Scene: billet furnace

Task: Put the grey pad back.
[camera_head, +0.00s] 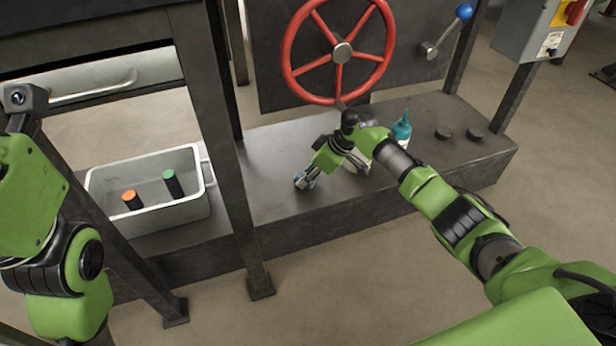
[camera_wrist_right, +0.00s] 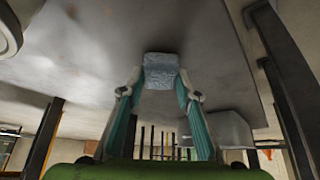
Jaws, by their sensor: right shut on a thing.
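The grey pad (camera_wrist_right: 161,70) is a small, pale, rough-faced block between the fingertips in the right wrist view. My right gripper (camera_wrist_right: 161,84) is shut on it, one finger on each side. In the head view the right gripper (camera_head: 306,180) is low over the dark bench top, left of the teal bottle and below the red wheel. The pad is small there and hard to separate from the fingertips. I cannot tell whether it touches the bench. My left arm comes in at the left edge; its gripper is not clearly shown.
The dark bench (camera_head: 280,200) carries a grey bin (camera_head: 150,222) with orange-topped and green-topped cylinders, a teal bottle (camera_head: 402,130) and two dark round pieces (camera_head: 444,132). A red handwheel (camera_head: 338,98) overhangs the bench. A dark post (camera_head: 222,130) stands between bin and gripper.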

